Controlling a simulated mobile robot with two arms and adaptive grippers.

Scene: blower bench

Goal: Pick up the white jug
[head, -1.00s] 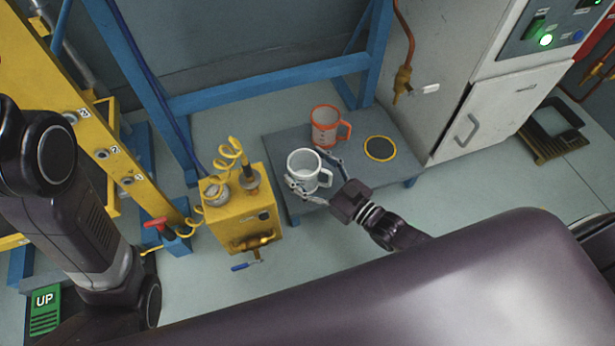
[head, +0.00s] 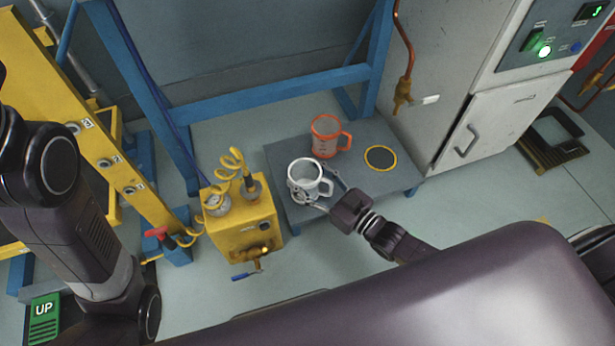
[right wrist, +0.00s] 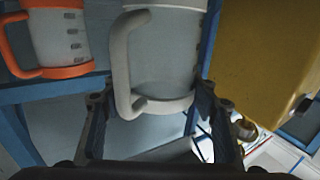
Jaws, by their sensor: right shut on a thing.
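The white jug (head: 305,174) stands upright at the left front of the low grey bench (head: 374,187).
An orange-trimmed jug (head: 326,137) stands close behind the white jug. A round yellow-rimmed dark pad (head: 381,158) lies to the right on the bench. A yellow box (head: 241,222) with a coiled hose stands close left. A grey cabinet (head: 490,125) stands at the right.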

